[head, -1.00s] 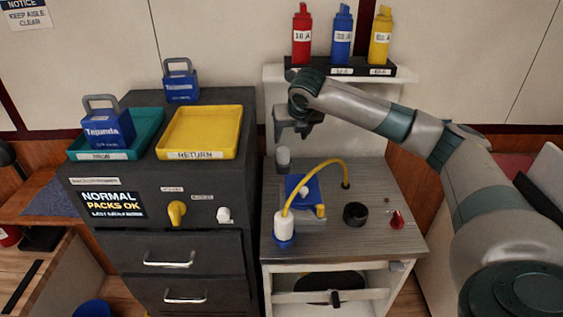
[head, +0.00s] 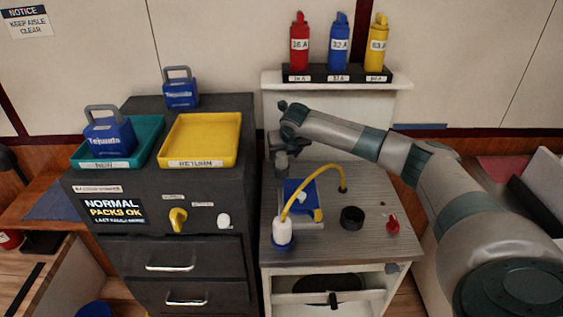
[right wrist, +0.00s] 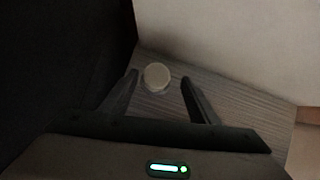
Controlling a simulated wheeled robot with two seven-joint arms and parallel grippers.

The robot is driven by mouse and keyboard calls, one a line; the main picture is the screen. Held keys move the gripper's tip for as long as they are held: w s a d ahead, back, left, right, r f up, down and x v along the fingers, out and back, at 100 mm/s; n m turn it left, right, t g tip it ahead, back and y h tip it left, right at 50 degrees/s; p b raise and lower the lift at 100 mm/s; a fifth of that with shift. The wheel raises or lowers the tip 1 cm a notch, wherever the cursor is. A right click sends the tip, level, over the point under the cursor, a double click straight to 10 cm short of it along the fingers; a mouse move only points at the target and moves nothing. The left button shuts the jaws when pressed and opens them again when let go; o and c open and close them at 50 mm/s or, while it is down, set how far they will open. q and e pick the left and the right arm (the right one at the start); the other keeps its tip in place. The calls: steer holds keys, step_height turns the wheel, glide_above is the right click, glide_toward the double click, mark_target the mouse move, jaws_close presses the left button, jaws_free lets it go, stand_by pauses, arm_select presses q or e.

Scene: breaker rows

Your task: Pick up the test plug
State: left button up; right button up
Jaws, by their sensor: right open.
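A grey upright cylinder (head: 281,162) stands at the back left of the grey bench top. In the right wrist view its round pale top (right wrist: 156,76) shows between my fingertips. My right gripper (head: 279,146) is open above and around the cylinder's top, with no clear contact; its fingers (right wrist: 160,78) also show apart in the right wrist view. A white plug with a blue base (head: 283,235) and a yellow cable stands at the bench's front left. I cannot tell which of the two is the test plug. My left gripper is not in view.
A blue block (head: 301,196) lies beside the yellow cable (head: 312,178). The dark cabinet (head: 215,255) with a yellow tray (head: 236,160) rises close on the left.

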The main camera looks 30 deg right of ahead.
mark_target(281, 154)
steer(key=shift+w+d+f, duration=0.15)
steer(key=shift+w+f, duration=0.2)
steer(key=shift+f, duration=0.2)
steer(key=shift+w+f+p, duration=0.55)
steer(key=shift+w+p, duration=0.05)
steer(key=shift+p, duration=0.05)
steer(key=shift+p+x, duration=0.35)
steer(key=shift+x, duration=1.5)
steer(key=c, duration=1.2)
